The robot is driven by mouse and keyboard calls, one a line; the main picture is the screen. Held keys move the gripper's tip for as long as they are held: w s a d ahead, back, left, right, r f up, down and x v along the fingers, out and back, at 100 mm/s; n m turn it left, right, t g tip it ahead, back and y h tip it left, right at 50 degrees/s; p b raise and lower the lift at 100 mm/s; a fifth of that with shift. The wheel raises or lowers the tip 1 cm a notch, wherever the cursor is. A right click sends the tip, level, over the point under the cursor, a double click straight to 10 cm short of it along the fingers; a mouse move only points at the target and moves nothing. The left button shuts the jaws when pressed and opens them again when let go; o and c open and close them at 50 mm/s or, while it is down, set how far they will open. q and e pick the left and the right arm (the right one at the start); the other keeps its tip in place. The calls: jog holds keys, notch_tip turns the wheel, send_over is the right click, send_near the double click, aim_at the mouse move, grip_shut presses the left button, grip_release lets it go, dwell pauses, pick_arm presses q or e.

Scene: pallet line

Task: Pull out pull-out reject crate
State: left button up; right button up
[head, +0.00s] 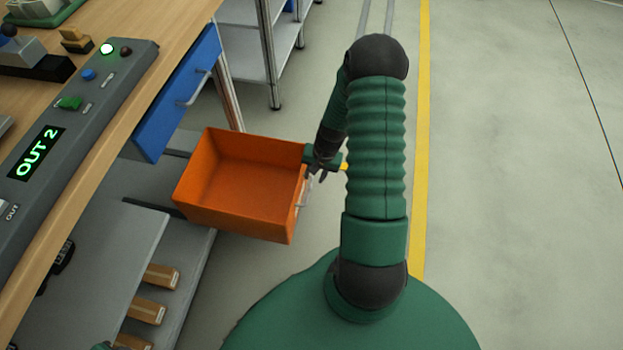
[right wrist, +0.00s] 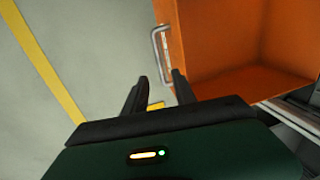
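The orange reject crate (head: 240,180) is pulled out from under the workbench and looks empty inside. Its pale handle (head: 302,190) is on the right-hand face. The crate (right wrist: 240,45) and its grey handle (right wrist: 158,55) also show in the right wrist view. My right gripper (head: 319,172) is beside the handle end of the crate. In the right wrist view its two dark fingers (right wrist: 160,82) are apart, with the handle just ahead of and between their tips; I see no grip on it.
A blue drawer (head: 178,95) with a handle sits under the bench top, behind the crate. The control panel (head: 75,110) reads OUT 2. Cartons (head: 160,277) lie on the lower shelf. Floor right of the crate, past the yellow line (head: 421,130), is clear.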

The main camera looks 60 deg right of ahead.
pick_arm(q)
jog(key=p+v, duration=0.2)
jog(key=v, duration=0.1)
jog(key=shift+w+r, duration=0.35)
pick_arm(e)
notch_tip(320, 180, up, 8)
jog(key=s, duration=0.1)
jog(key=shift+s+d+r, duration=0.15)
jog(key=shift+s+d, duration=0.1)
jog(key=shift+d, duration=0.05)
